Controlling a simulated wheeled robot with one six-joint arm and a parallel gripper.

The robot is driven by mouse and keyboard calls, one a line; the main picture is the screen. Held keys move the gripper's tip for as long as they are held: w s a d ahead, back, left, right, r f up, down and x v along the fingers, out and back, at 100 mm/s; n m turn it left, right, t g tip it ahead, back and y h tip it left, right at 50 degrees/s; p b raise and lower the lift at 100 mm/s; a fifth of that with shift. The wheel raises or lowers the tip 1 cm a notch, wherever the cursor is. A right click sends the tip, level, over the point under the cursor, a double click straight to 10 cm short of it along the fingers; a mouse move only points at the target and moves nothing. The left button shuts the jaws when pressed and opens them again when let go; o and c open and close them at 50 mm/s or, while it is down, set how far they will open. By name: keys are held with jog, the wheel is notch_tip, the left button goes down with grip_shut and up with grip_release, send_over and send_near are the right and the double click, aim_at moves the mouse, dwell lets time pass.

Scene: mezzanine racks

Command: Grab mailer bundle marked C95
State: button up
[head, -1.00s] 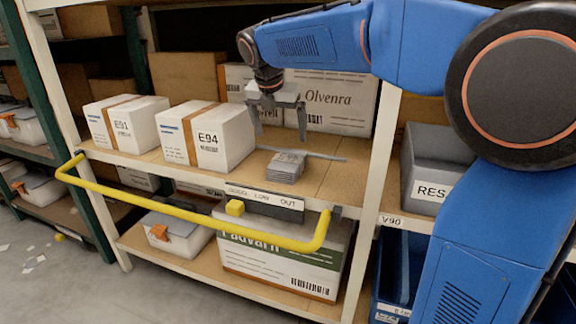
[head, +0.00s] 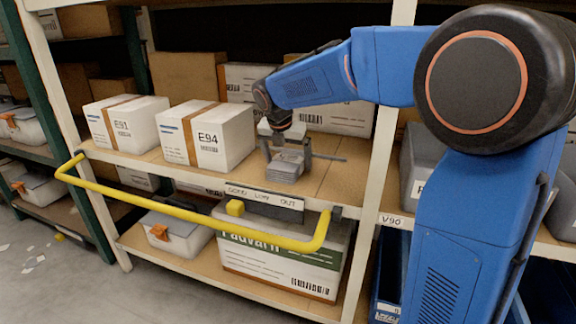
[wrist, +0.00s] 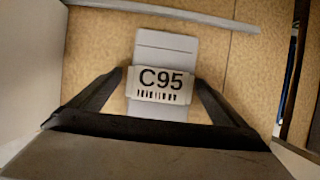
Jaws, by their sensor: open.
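The mailer bundle marked C95 (head: 286,168) is a small grey stack lying on the wooden shelf, right of the box marked E94. In the wrist view the bundle (wrist: 164,52) shows its white C95 label with a barcode. My gripper (head: 287,170) is low over the shelf at the bundle, pointing down. In the wrist view its open fingers (wrist: 162,78) stand one on each side of the bundle near the label, with a gap visible on both sides. The fingertips' height against the bundle is hard to tell.
White boxes E91 (head: 112,125) and E94 (head: 235,140) stand left of the bundle. A yellow rail (head: 190,213) runs along the shelf front. Larger cartons (head: 345,118) stand behind. A grey strip (wrist: 170,10) lies on the shelf beyond the bundle.

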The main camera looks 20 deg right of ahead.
jog(key=shift+w+f, duration=0.1)
jog(key=shift+f, duration=0.15)
jog(key=shift+c, duration=0.7)
jog(key=c, duration=1)
jog(key=shift+c, duration=0.2)
